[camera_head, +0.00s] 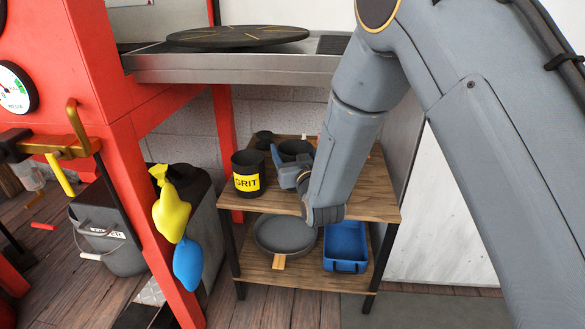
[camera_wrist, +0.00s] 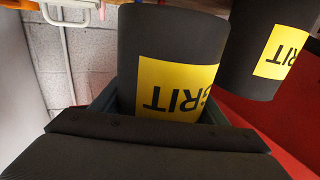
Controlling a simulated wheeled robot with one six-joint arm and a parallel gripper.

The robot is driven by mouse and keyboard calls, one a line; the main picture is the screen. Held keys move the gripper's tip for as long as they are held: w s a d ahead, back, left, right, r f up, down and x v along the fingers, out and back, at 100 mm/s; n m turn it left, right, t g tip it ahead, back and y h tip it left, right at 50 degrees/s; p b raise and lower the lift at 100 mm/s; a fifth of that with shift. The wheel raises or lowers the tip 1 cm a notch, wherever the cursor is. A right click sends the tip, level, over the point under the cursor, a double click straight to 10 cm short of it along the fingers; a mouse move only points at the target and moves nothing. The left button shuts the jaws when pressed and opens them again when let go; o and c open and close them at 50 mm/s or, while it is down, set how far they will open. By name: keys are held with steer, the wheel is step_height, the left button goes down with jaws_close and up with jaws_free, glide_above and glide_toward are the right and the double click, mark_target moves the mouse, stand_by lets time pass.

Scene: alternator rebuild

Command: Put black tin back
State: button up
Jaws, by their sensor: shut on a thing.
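A black tin with a yellow label (camera_wrist: 165,50) is between the jaws of my gripper (camera_wrist: 160,108) in the wrist view, its lettering upside down. My gripper is shut on it. In the head view its dark open top (camera_head: 296,147) shows behind my gripper (camera_head: 287,168), above the wooden top shelf (camera_head: 368,200). My gripper and arm hide most of it there, and I cannot tell whether its base touches the shelf. A second black tin, labelled GRIT, (camera_head: 248,173) stands upright on the shelf to the left. It also shows at the right of the wrist view (camera_wrist: 265,45).
A grey round pan (camera_head: 285,233) and a blue tray (camera_head: 346,246) are on the lower shelf. A small dark object (camera_head: 263,138) is behind the tins. A red frame post (camera_head: 224,125) rises behind the shelf.

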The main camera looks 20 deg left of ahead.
steer(key=shift+f+b, duration=0.45)
steer(key=shift+f, duration=1.55)
steer(key=shift+f, duration=0.2)
steer(key=o, duration=2)
steer(key=shift+c, duration=0.2)
steer(key=shift+r, duration=0.1)
